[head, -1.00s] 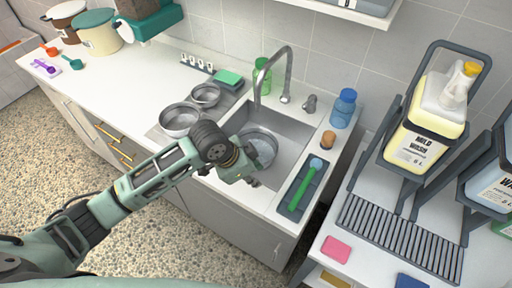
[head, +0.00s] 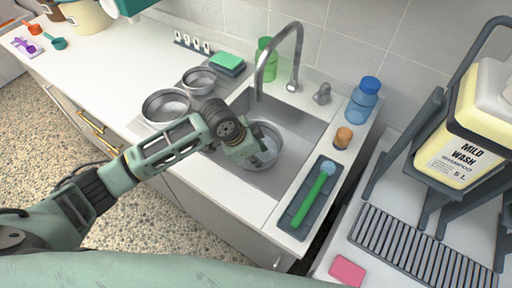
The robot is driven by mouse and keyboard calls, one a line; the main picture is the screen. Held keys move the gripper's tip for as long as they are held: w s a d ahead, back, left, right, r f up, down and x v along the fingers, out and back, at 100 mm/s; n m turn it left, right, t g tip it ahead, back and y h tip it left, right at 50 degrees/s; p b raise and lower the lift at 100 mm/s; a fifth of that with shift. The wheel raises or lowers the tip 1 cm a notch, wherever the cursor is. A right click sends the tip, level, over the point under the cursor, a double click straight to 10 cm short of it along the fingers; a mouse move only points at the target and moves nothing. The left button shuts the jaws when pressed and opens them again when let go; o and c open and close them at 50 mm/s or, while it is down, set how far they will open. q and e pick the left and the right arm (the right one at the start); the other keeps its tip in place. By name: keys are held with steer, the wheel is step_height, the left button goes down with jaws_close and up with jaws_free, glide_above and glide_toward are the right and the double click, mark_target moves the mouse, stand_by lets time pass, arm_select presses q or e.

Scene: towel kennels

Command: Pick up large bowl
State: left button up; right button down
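A metal bowl (head: 268,138) lies in the sink, partly hidden by my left gripper. Two more metal bowls stand on the counter left of the sink: a larger one (head: 160,103) in front and a smaller one (head: 199,80) behind it. I cannot tell for sure which is the large bowl. My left gripper (head: 254,158) reaches over the sink's front left part, at the near side of the bowl in it. Its fingers are small and overlap the bowl, so their opening and any contact are unclear. My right gripper is out of view.
The faucet (head: 286,50) rises behind the sink (head: 295,125). A tray (head: 300,205) with a green brush (head: 315,195), an orange-brown item (head: 343,137) and a blue bottle (head: 364,100) line its right. A yellow shampoo jug (head: 465,140) stands in a rack further right.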

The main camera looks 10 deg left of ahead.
arm_select(q)
steer(key=p+x, duration=0.1)
steer(key=x, duration=0.4)
steer(key=shift+d+f, duration=0.3)
steer(key=shift+f, duration=0.05)
jaws_close()
